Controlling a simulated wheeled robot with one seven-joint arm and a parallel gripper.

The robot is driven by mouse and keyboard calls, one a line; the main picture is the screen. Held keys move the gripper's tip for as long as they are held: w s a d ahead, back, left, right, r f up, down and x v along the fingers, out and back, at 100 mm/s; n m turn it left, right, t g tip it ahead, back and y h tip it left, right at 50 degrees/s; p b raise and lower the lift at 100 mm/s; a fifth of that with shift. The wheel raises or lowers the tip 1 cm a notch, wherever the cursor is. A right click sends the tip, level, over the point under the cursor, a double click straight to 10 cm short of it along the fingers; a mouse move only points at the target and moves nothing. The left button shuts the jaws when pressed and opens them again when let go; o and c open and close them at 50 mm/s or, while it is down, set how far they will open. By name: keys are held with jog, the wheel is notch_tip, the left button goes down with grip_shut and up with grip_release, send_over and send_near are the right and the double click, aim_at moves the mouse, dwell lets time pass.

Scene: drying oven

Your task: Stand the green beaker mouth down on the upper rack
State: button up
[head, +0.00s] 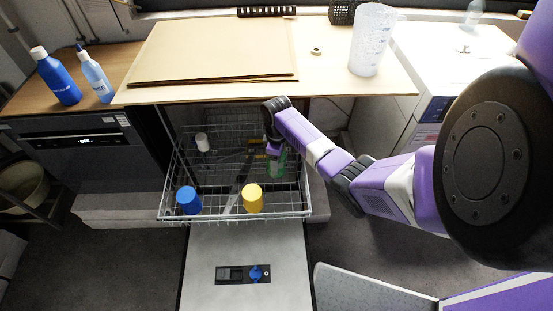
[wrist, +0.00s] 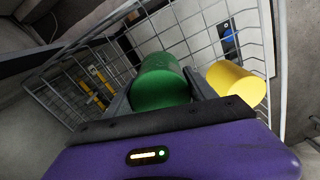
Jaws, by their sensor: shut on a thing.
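The green beaker (wrist: 162,82) is held between the two fingers of my gripper (wrist: 160,92) in the wrist view. In the head view, the green beaker (head: 279,166) is partly hidden below my gripper (head: 273,150), over the right part of the upper rack (head: 235,218). The upper rack is a pulled-out wire basket; its wires also show in the wrist view (wrist: 190,22). I cannot tell whether the beaker touches the rack wires, nor clearly which way its mouth faces.
On the rack stand a yellow beaker (head: 253,198) at front, a blue beaker (head: 188,201) at front left and a white one (head: 202,142) farther back. The yellow beaker (wrist: 236,84) is close to my gripper's right finger. The lowered door (head: 245,245) lies in front, the countertop (head: 340,88) behind.

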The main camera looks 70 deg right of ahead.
jog(key=shift+f+b, duration=1.25)
jog(key=shift+f, duration=1.05)
jog(key=shift+f, duration=0.35)
jog(key=o, duration=1.5)
jog(key=shift+o, duration=0.2)
jog(key=shift+r, duration=3.95)
